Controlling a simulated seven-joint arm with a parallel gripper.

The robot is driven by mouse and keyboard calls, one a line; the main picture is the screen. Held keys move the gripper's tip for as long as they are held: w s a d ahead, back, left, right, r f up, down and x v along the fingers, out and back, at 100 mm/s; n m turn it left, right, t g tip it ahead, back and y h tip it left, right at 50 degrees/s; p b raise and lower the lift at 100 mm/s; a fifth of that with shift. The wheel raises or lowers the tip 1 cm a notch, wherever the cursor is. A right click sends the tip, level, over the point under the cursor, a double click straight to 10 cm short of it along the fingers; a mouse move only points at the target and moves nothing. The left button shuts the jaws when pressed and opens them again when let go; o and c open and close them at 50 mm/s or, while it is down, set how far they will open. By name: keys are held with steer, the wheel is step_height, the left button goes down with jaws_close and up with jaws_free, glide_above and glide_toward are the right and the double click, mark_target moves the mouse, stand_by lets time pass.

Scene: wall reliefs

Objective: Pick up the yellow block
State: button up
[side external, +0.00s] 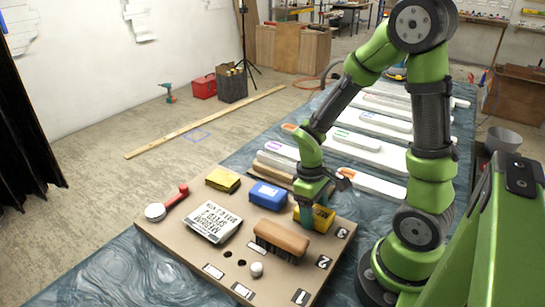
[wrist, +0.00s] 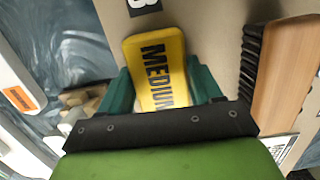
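A yellow block (side external: 323,219) sits at the right side of the board (side external: 175,238), beneath my gripper. In the wrist view the yellow block (wrist: 157,68) shows the word MEDIUM and lies between the two green fingers. My gripper (side external: 306,213) points down, with one finger on each side of this block. In the wrist view my gripper (wrist: 161,88) has its fingers very close to both sides; I cannot tell whether they press on it. Part of the block is hidden by the gripper. Another yellow block (side external: 222,179) lies at the board's far left edge.
A wooden brush (side external: 282,237) is close beside the block, and shows right of it in the wrist view (wrist: 287,75). A blue block (side external: 268,195), a printed white block (side external: 213,222), a red-handled mallet (side external: 167,203) and a white knob (side external: 257,269) are also on the board.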

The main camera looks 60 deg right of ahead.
mark_target(314, 210)
steer(key=c, duration=0.5)
steer(key=shift+r, duration=0.1)
step_height(314, 210, up, 10)
steer(key=shift+f, duration=0.1)
